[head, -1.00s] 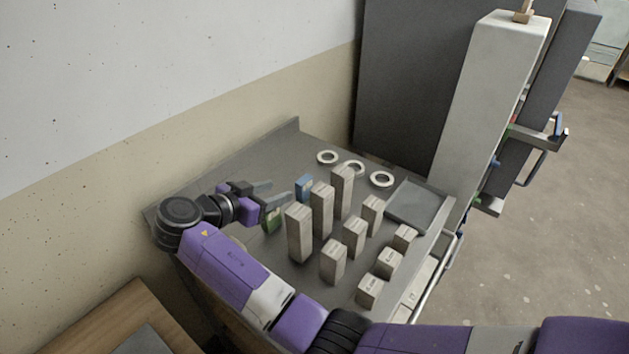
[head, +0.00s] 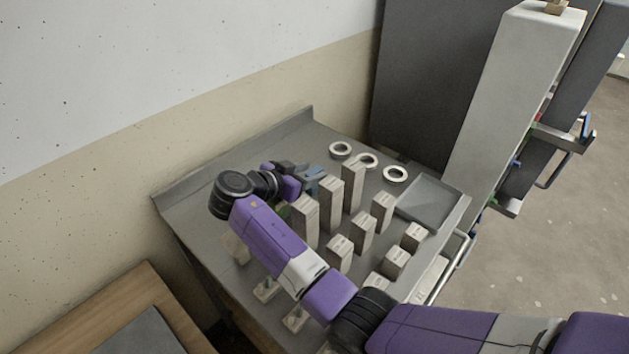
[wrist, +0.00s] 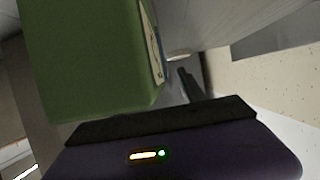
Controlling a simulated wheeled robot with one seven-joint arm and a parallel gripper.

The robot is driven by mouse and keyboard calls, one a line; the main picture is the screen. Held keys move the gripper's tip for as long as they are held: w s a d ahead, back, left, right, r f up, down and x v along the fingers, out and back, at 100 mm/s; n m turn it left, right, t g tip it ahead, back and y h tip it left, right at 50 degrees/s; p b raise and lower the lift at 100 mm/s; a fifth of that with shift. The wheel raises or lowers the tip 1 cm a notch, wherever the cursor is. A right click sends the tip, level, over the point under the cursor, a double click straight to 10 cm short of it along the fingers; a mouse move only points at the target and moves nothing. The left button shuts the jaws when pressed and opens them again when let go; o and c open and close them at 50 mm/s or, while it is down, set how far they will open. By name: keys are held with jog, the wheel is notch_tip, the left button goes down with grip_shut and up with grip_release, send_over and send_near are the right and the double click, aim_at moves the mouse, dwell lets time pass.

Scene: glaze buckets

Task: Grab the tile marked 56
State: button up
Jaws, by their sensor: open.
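My gripper (head: 308,174) is open over the back left of the grey table, beside the row of tall blocks. A small blue tile (head: 319,171) shows at its fingertips, partly covered by them. A green tile (head: 284,212) stands in front of the gripper, mostly hidden by my arm. In the wrist view a green block (wrist: 85,60) fills the upper left, very close, with a pale label on its right side seen edge-on. A thin dark finger (wrist: 188,82) shows beyond it. I cannot read the number 56 on anything.
Tall grey-beige blocks (head: 305,222) stand just right of the gripper, with shorter ones (head: 396,262) nearer the front. White rings (head: 395,174) lie at the back, and a grey tray (head: 431,200) sits at the right. A raised table edge (head: 240,150) runs along the wall.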

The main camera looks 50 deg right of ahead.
jog(key=shift+d, duration=0.15)
grip_shut()
dwell(0.4)
